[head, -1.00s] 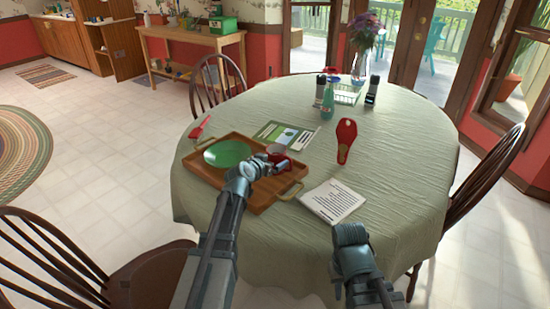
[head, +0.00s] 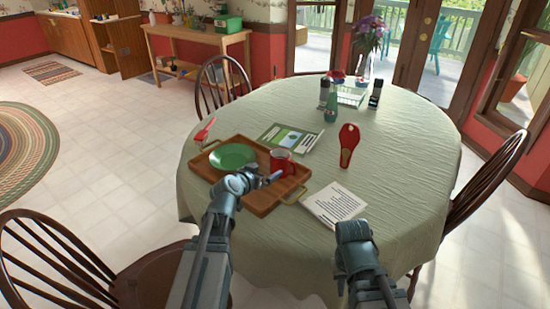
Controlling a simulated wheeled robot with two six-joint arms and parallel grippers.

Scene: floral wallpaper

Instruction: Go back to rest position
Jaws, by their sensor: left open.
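My left gripper (head: 268,180) is open over the front part of the wooden tray (head: 265,206), close in front of the red mug (head: 281,166). No object shows between its fingers. The mug stands upright on the tray beside the green plate (head: 232,156). My right arm's end (head: 354,238) is over the front edge of the table, right of the tray. Its fingers are hidden, so I cannot tell how they stand.
The round table (head: 400,180) has a pale green cloth. A white sheet (head: 334,204), a red shoe-shaped item (head: 348,144), a green booklet (head: 290,138) and a green bottle (head: 330,108) are on it. Chairs (head: 490,180) stand around.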

